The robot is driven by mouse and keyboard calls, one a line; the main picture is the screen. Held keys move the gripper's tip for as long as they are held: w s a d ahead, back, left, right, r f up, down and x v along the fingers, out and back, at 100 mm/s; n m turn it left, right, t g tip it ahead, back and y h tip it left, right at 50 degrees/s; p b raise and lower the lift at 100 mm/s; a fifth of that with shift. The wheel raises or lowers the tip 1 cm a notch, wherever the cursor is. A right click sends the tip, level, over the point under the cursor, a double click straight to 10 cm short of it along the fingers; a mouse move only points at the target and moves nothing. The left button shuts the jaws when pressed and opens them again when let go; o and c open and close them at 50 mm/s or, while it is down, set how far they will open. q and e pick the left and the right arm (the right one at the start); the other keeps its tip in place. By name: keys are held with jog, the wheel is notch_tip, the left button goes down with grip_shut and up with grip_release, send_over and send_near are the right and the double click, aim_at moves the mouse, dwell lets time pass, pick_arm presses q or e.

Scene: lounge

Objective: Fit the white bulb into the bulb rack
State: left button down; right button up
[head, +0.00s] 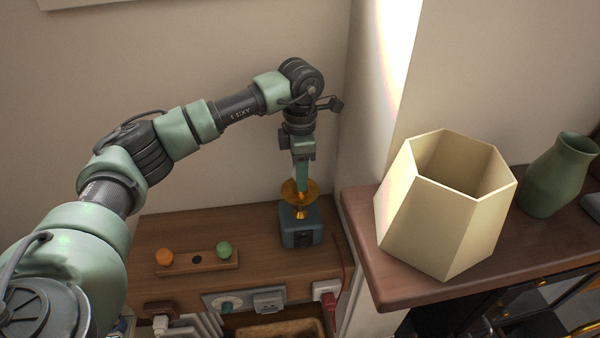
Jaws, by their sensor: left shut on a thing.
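The bulb rack (226,264) is a small wooden block on the wooden cabinet top. It holds an orange bulb (165,256) at its left and a green bulb (224,249) at its right, with a dark empty hole between them. My left gripper (301,183) points down over a gold dish-shaped fitting (300,194) on a blue-grey box, to the right of the rack. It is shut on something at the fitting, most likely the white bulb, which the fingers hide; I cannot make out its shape. My right gripper is not in view.
A tall cream hexagonal vessel (440,220) and a green vase (557,175) stand on a higher brown shelf at right. Plugs and sockets (268,300) line the cabinet's front. The cabinet top between rack and blue-grey box (301,229) is clear. A wall stands behind.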

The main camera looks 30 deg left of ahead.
pick_arm(q)
jog(key=shift+r+p, duration=0.65)
jog(key=shift+r, duration=0.5)
jog(key=shift+r+p, duration=0.75)
jog(key=shift+r, duration=0.5)
